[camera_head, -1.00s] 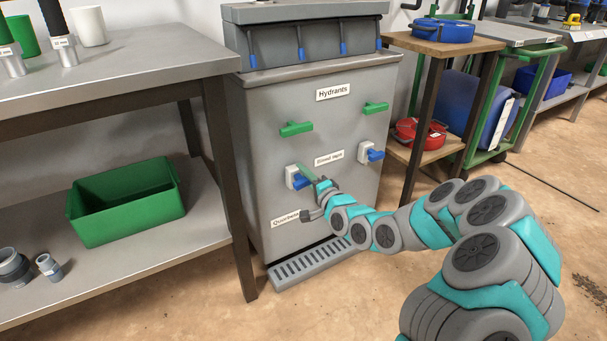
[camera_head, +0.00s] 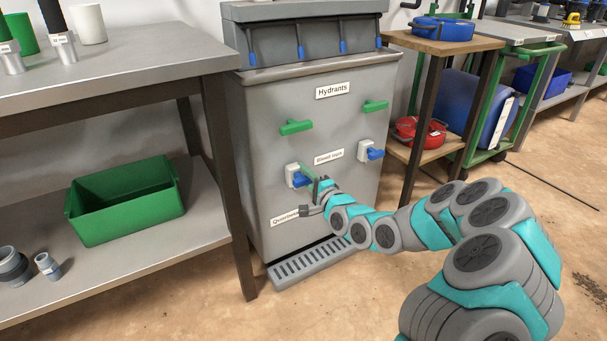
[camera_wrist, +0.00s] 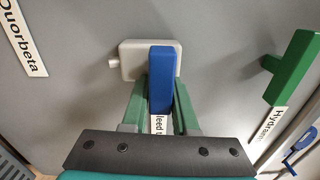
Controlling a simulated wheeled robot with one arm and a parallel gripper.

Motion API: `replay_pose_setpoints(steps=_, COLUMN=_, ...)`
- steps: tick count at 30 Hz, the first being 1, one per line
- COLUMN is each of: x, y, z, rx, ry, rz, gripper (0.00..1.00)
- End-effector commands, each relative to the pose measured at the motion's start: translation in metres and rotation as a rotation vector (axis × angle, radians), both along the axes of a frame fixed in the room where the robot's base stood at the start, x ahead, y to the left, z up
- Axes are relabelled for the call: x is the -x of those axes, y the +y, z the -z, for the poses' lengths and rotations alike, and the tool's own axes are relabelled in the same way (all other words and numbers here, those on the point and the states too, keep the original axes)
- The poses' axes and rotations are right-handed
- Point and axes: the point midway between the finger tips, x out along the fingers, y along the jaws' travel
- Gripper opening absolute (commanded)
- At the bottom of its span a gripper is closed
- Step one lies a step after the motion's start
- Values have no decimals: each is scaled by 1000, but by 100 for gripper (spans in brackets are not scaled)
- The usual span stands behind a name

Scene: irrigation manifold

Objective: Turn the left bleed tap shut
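The left bleed tap has a pale body (camera_head: 291,170) and a blue lever (camera_head: 300,180) on the grey cabinet front. In the wrist view the blue lever (camera_wrist: 160,80) stands out from the pale body (camera_wrist: 132,60). My gripper (camera_wrist: 161,95) has a green finger along each side of the lever, close against it with almost no gap. It looks shut on the lever. In the head view my gripper (camera_head: 311,185) is at this tap, and its near parts cover some of the lever. The right bleed tap (camera_head: 370,151) sits apart to the right.
Two green hydrant taps (camera_head: 296,127) (camera_head: 375,106) are above the bleed taps; one also shows in the wrist view (camera_wrist: 292,66). A drip grate (camera_head: 312,262) is at the cabinet's foot. A workbench (camera_head: 120,62) stands left, a wooden-topped stand (camera_head: 445,42) right.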

Motion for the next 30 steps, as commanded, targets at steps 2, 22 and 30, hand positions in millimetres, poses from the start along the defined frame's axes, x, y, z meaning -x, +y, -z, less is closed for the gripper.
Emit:
replay_pose_setpoints(steps=2, x=0, y=-1, z=3, rx=0, ry=7, rz=3, gripper=35)
replay_pose_setpoints(steps=22, x=10, y=-9, z=1, rx=0, ry=4, rz=3, gripper=56)
replay_pose_setpoints(steps=30, x=39, y=-30, z=1, rx=0, ry=3, rz=5, gripper=56)
